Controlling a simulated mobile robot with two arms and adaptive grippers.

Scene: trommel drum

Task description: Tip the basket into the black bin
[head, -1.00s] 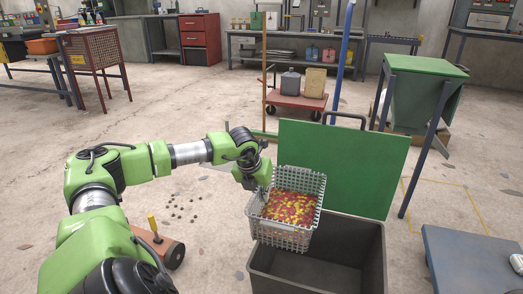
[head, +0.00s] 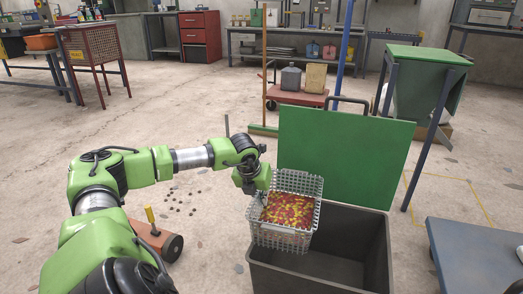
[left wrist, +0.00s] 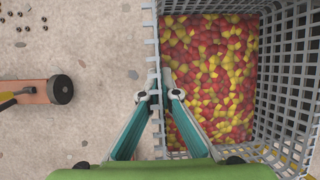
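The grey mesh basket (head: 284,238) is full of small red and yellow pieces (head: 290,210). It hangs over the left part of the open black bin (head: 340,270), roughly upright. My left gripper (head: 256,192) is at the basket's left wall. In the left wrist view its fingers (left wrist: 157,88) lie on either side of the basket's rim (left wrist: 153,45) and are shut on it. The red and yellow pieces also show inside the basket there (left wrist: 210,70). The bin's floor is partly hidden by the basket. My right gripper is not in view.
A green lid panel (head: 345,150) stands upright behind the bin. A green hopper on legs (head: 420,80) is at the back right and a blue-grey table (head: 480,262) at the front right. An orange wheeled thing (head: 155,240) and small dark bits (head: 183,197) lie on the floor left.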

